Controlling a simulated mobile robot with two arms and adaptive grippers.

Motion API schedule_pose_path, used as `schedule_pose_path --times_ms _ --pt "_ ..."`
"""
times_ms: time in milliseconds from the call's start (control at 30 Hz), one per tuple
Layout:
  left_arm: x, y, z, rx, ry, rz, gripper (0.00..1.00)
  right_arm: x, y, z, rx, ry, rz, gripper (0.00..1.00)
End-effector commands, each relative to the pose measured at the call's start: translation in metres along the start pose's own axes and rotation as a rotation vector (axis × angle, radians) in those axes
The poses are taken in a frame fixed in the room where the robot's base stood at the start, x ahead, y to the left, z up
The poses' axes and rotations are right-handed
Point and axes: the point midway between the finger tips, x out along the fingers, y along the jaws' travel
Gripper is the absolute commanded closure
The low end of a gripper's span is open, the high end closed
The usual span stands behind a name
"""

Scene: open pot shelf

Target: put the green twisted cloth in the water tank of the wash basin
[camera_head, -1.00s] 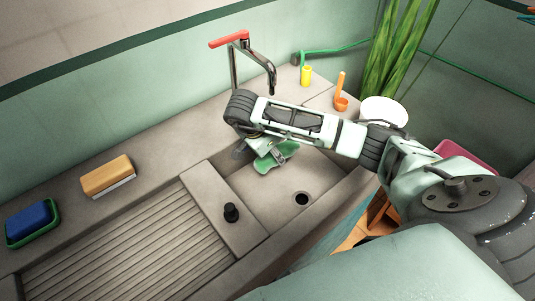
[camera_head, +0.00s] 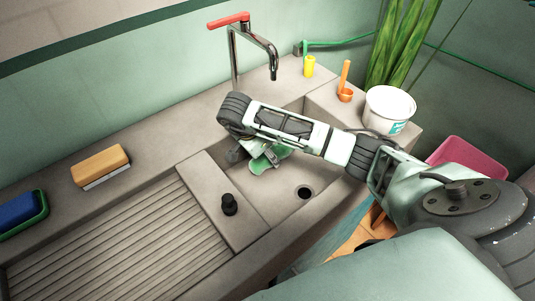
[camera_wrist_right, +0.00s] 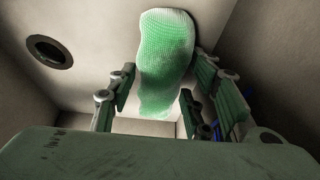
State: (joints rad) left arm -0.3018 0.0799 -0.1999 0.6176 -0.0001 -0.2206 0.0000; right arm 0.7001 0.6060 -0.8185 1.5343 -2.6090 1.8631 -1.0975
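The green cloth (camera_head: 262,165) is in the water tank (camera_head: 325,170), the deep square part of the wash basin, behind the round drain. In the right wrist view the cloth (camera_wrist_right: 165,60) is a pale-green, mesh-textured strip, with its lower end between the spread fingers. My right gripper (camera_head: 262,154) reaches down into the tank over the cloth, partly hidden by its own wrist. In the wrist view the right gripper (camera_wrist_right: 160,92) looks open, with a gap on the left side of the cloth. Whether the cloth touches the tank floor is hard to tell. My left gripper is not in view.
A black plug (camera_head: 229,204) stands on the divider beside the tank. The tap (camera_head: 252,45) rises behind it. A brush (camera_head: 101,165) lies left of the tap.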

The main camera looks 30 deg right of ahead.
Motion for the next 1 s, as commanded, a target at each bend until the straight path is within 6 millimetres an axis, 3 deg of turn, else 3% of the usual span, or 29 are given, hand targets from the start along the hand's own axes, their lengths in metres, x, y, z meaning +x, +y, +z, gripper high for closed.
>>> schedule_pose_path --times_ms 133,500,667,1000 --pt "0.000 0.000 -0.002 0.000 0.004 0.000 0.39 0.000 0.000 0.000 0.000 0.000 0.000 0.39" --pt "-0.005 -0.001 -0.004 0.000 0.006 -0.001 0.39 -0.006 0.000 -0.002 -0.001 -0.001 0.000 0.39" --pt "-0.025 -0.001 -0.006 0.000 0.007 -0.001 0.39 -0.030 -0.001 -0.004 -0.002 0.000 -0.002 0.39" --pt "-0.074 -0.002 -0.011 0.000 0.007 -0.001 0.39 -0.100 -0.001 -0.004 -0.002 0.000 -0.002 0.39"
